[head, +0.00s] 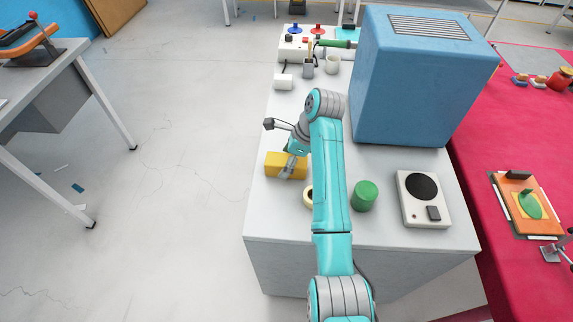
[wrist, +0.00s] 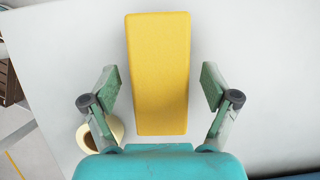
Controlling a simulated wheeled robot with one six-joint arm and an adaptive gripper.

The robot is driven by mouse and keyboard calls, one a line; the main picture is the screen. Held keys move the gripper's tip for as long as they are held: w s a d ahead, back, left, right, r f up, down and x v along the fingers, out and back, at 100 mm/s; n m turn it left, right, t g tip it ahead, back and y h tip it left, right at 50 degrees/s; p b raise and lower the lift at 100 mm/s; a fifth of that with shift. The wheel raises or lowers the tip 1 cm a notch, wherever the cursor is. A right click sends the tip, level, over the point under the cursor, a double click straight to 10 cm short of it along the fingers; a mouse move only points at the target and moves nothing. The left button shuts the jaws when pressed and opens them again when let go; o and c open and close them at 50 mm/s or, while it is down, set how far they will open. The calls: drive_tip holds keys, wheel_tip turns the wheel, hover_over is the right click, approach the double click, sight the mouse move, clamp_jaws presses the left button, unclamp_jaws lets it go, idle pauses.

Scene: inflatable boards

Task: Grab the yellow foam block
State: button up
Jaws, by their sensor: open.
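The yellow foam block (head: 274,166) lies on the grey table near its left edge in the head view, with part of it hidden behind my gripper. In the wrist view the yellow foam block (wrist: 160,75) is a long upright rectangle in the middle of the picture. My gripper (head: 288,170) is over the block in the head view. In the wrist view my gripper (wrist: 160,88) is open, with one finger on each side of the block and a visible gap between each finger and the block. I cannot tell how high above the table the fingertips are.
A roll of tape (head: 308,197) lies partly hidden behind my arm. A green cylinder (head: 364,196) and a hot plate (head: 424,199) stand to the right. A large blue box (head: 405,95) stands behind them.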

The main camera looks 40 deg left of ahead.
drive_tip(key=shift+f, duration=0.1)
drive_tip(key=c, duration=0.9)
drive_tip(key=shift+c, duration=0.2)
